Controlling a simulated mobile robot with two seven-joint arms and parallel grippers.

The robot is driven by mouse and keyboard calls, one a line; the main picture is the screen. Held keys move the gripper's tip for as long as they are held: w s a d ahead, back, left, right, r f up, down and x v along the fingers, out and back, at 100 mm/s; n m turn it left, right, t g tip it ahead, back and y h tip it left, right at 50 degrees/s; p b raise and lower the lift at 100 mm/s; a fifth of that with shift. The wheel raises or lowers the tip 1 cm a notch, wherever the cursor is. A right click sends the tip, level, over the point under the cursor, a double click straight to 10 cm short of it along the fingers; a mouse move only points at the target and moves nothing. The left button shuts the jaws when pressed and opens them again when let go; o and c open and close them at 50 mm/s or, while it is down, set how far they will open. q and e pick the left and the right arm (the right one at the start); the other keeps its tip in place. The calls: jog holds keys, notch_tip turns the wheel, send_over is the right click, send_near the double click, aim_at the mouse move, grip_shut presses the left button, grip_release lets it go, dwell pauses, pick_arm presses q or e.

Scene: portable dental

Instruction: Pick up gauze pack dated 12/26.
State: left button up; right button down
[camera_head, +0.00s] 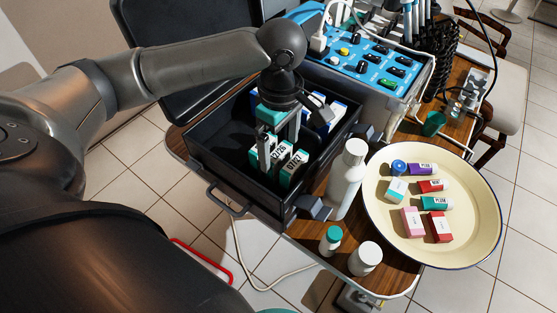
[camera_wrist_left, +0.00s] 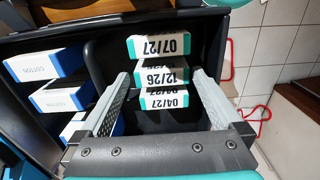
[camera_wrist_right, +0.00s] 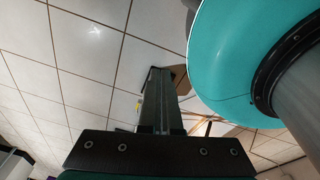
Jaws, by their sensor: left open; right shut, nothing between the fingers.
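The gauze pack dated 12/26 (camera_wrist_left: 160,78) is a white box with teal sides, standing in the black case between the 07/27 pack (camera_wrist_left: 160,46) and the 04/27 pack (camera_wrist_left: 165,101). In the head view its label (camera_head: 278,154) shows beside the 07/27 pack (camera_head: 294,169). My left gripper (camera_wrist_left: 163,77) is open and points down into the case. In the left wrist view its fingers lie on either side of the 12/26 pack, with nothing gripped; their exact height against it is unclear. My right gripper (camera_wrist_right: 158,78) is shut and empty, away from the case.
Blue-and-white cotton boxes (camera_wrist_left: 60,97) share the case (camera_head: 222,170). A white bottle (camera_head: 347,180), small jars (camera_head: 365,258) and a cream tray (camera_head: 387,241) stand to the right. A blue control unit (camera_head: 365,60) is behind. The case walls are close around my left gripper.

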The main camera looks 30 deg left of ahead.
aim_at(278, 152)
pick_arm(q)
jog(key=shift+f, duration=0.5)
notch_tip(278, 152, down, 4)
jog(key=b, duration=0.2)
jog(key=shift+s+a+r+b, duration=0.15)
jog(key=shift+r+b, duration=0.1)
jog(key=shift+b, duration=0.05)
jog(key=shift+f, duration=0.3)
jog(key=shift+c, duration=0.2)
jog(key=shift+r, duration=0.1)
jog(key=c, duration=0.9)
jog(key=shift+c, duration=0.6)
pick_arm(e)
jog(key=shift+w+d+f, duration=0.4)
jog(key=shift+f, duration=0.25)
jog(key=shift+w+d+f, duration=0.4)
jog(key=shift+f, duration=0.2)
